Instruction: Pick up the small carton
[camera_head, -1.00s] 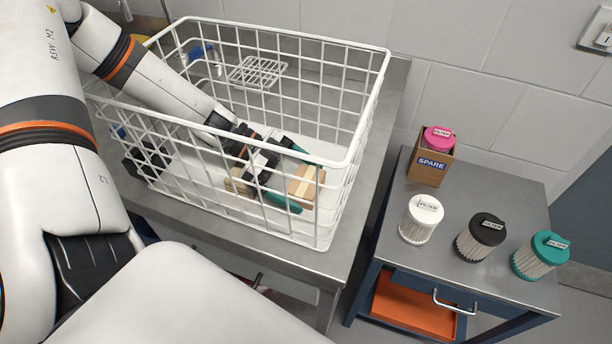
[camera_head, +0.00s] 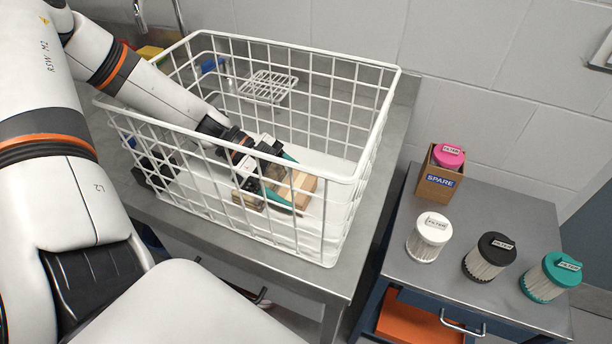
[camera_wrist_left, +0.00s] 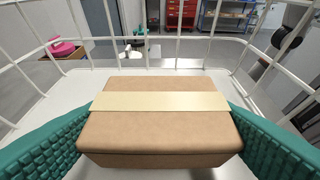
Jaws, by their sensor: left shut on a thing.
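The small carton (camera_head: 300,184) is a brown box with a pale tape band, inside the white wire basket (camera_head: 352,180). It also fills the middle of the left wrist view (camera_wrist_left: 160,130). My left gripper (camera_head: 292,188) reaches down into the basket, with its teal ribbed fingers on two opposite sides of the carton. It is shut on the carton. The carton looks level and at or close to the basket's white floor; I cannot tell whether it touches it. My right gripper is not in view.
A wire rack (camera_head: 268,86) is at the basket's back. A side table at right holds white (camera_head: 428,238), black (camera_head: 488,258) and teal (camera_head: 550,278) filters and a SPARE box (camera_head: 437,184).

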